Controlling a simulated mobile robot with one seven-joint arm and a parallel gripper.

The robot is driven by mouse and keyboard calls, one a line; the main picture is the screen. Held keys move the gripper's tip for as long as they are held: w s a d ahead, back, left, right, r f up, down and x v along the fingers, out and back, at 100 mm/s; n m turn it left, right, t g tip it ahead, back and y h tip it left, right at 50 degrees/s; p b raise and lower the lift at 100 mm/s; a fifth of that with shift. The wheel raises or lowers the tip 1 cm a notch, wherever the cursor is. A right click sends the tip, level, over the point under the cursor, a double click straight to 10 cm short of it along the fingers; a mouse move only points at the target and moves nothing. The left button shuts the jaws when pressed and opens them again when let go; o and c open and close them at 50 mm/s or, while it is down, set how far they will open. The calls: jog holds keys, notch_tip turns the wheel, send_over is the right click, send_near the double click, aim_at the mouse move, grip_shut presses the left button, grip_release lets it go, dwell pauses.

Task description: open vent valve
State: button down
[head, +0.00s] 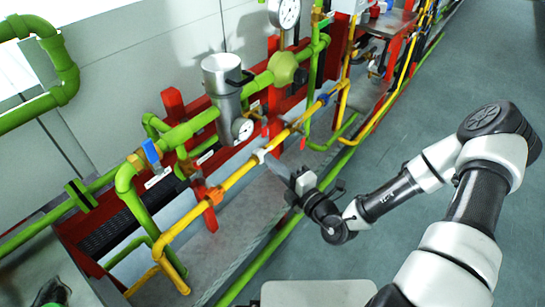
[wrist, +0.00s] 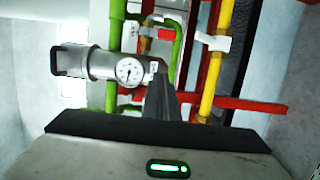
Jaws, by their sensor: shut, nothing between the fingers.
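I cannot tell for certain which fitting is the vent valve. A small white handle or fitting (head: 260,155) sits on the yellow pipe (head: 238,176), just left of my gripper in the head view. A similar white piece (wrist: 214,42) shows on the yellow pipe in the wrist view, up and right of my fingers. A valve with a blue handle (head: 152,152) is on the green pipe further left. My gripper (head: 273,162) is shut and empty, its dark fingers close to the yellow pipe. The fingertips also show in the wrist view (wrist: 161,80); contact cannot be told.
A metal cylinder (head: 222,80) with a round gauge (head: 243,129) stands behind the yellow pipe. Green pipes (head: 190,127) and red frame bars (head: 172,103) crowd around it. A low green pipe (head: 262,258) runs along the floor edge. Grey floor (head: 430,90) is open at right.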

aim_at(264, 127)
jog(key=w+a+b, duration=0.1)
jog(key=w+a, duration=0.1)
jog(key=w, duration=0.7)
jog(key=shift+w+a, duration=0.2)
jog(key=shift+a, duration=0.05)
